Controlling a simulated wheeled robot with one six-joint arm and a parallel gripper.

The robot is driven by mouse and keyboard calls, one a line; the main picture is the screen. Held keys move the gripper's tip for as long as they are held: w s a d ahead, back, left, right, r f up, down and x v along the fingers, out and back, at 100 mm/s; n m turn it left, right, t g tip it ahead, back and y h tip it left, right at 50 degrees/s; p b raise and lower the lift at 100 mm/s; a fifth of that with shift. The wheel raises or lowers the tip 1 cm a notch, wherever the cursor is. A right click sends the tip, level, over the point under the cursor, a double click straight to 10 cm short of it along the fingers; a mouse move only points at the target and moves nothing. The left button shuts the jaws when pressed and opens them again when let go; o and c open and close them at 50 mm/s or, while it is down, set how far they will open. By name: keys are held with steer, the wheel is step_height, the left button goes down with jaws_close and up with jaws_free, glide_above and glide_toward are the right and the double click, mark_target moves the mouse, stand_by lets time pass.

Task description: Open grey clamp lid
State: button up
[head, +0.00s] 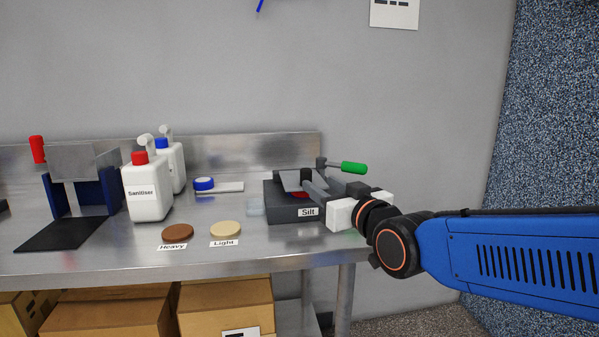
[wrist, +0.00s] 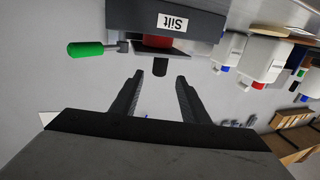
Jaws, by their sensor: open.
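The clamp is a dark grey box (head: 278,204) with a "Silt" label, at the right end of the steel bench in the head view. A grey plate, apparently its lid (head: 290,180), lies over its top, with a bit of red beneath. In the wrist view the box (wrist: 205,27) appears upside down, with a red piece (wrist: 158,41) and a short dark peg (wrist: 160,69). My gripper (head: 312,183) is open at the clamp's right side, partly covering it. In the wrist view its fingertips (wrist: 160,77) lie either side of the peg's end; I cannot tell whether they touch.
A green-handled lever (head: 353,168) sticks out right behind the clamp, close to my gripper. Sanitiser bottle (head: 148,190), brown "Heavy" disc (head: 177,232), cream "Light" disc (head: 225,229) and blue tape roll (head: 204,184) stand to the left. Boxes (head: 225,305) sit below the bench.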

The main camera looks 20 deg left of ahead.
mark_target(302, 172)
steer(key=x, duration=1.3)
steer(key=shift+w+d, duration=0.1)
steer(key=shift+c, duration=0.5)
jaws_close()
